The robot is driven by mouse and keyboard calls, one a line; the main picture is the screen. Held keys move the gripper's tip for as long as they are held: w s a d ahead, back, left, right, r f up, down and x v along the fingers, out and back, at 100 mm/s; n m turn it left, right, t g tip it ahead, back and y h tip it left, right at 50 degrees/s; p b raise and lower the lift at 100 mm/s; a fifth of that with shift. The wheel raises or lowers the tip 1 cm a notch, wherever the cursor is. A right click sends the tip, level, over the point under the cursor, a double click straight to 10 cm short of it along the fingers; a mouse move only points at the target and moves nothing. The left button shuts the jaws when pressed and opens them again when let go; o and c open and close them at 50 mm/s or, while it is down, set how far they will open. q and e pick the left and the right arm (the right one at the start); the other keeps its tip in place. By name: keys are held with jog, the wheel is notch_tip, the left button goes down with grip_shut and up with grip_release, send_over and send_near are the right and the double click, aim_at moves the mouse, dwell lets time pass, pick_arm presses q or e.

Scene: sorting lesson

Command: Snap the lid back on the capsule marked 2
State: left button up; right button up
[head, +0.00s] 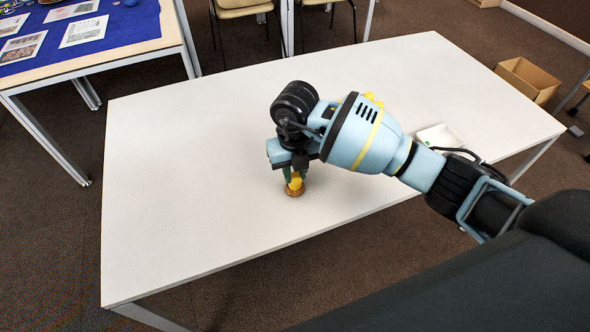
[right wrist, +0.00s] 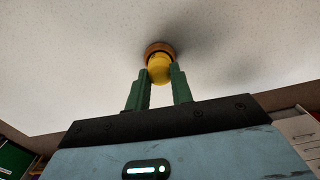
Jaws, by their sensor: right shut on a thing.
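My right gripper (head: 293,180) points down at the table and is shut on a rounded yellow capsule part (head: 295,184). In the right wrist view this yellow part (right wrist: 160,68) sits between the two green fingertips (right wrist: 160,76). A brown round stand (head: 297,191) is on the table right under it; its rim (right wrist: 158,46) shows beyond the yellow part. I cannot tell whether the yellow part is lid, body or both, or whether it touches the stand. No number shows. My left gripper is not in view.
The white table (head: 180,200) is clear on its left side. More yellow things (head: 373,97) are partly hidden behind my right arm. A white tray (head: 440,135) with something green stands to the right. A cardboard box (head: 528,79) is off the table's right end.

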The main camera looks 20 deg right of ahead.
jog(key=shift+f, duration=0.15)
jog(key=o, duration=0.8)
notch_tip(320, 180, up, 7)
jog(key=shift+f, duration=0.1)
jog(key=shift+r, duration=0.55)
